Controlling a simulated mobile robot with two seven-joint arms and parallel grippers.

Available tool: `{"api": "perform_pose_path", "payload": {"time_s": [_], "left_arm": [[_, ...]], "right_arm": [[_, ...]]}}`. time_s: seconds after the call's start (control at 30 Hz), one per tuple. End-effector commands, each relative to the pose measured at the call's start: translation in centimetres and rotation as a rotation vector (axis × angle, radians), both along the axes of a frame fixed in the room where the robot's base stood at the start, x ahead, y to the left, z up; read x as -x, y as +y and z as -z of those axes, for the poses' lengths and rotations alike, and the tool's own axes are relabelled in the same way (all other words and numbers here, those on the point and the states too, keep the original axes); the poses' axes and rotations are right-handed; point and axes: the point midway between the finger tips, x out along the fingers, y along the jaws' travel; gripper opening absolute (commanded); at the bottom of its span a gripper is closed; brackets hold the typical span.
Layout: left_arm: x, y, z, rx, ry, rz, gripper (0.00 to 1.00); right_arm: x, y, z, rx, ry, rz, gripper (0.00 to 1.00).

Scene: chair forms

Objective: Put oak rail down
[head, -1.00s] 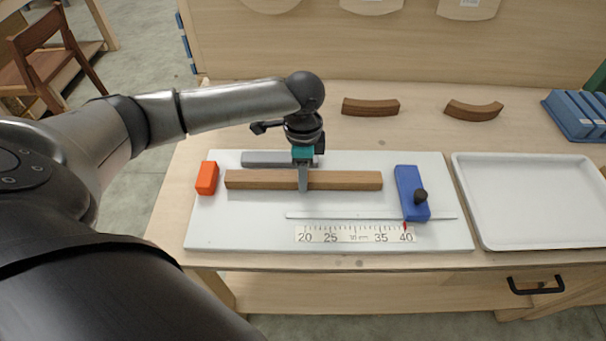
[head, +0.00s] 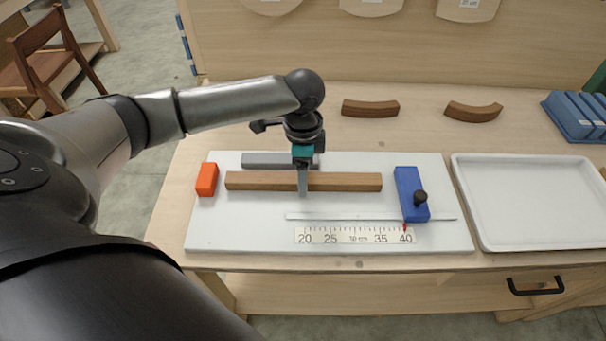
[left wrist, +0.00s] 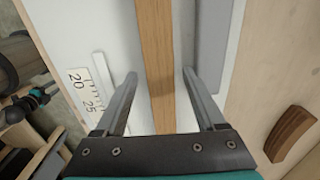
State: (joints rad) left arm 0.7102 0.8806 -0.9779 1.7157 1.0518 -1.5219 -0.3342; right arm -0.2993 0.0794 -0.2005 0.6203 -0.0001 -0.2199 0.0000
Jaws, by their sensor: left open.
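The oak rail (head: 345,182) is a straight brown bar lying across the white board (head: 215,232), between an orange block (head: 207,179) on the left and a blue block (head: 411,193) with a black knob on the right. My left gripper (head: 303,190) is over the rail's middle, pointing down. In the left wrist view the rail (left wrist: 155,60) runs between the two fingers of my left gripper (left wrist: 160,95), with a gap on each side. The gripper is open.
A grey bar (head: 262,160) lies behind the rail. A scale (head: 355,234) reading 20 to 40 and a thin slide strip lie in front. A white tray (head: 530,200) stands at right. Two curved wooden pieces (head: 370,108) (head: 473,111) lie behind. A blue rack (head: 578,115) is far right.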

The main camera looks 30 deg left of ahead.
Motion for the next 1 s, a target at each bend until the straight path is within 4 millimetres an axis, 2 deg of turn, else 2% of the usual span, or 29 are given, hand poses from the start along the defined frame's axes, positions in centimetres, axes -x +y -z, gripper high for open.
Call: {"api": "perform_pose_path", "payload": {"time_s": [0.3,0.5,0.7,1.0], "left_arm": [[-0.2,0.0,-6.9,0.001,-0.006,0.000,0.72],[-0.1,0.0,-10.2,0.001,-0.004,0.001,0.72],[-0.1,0.0,-11.4,0.001,-0.002,-0.001,0.72],[-0.1,0.0,-11.4,0.000,-0.001,-0.001,0.72]], "right_arm": [[0.0,0.0,-1.5,0.000,0.000,0.000,0.50],[0.0,0.0,-2.0,0.000,0.000,0.001,0.50],[0.0,0.0,-2.2,0.000,0.000,0.001,0.50],[0.0,0.0,-2.1,0.000,0.000,0.001,0.50]]}}
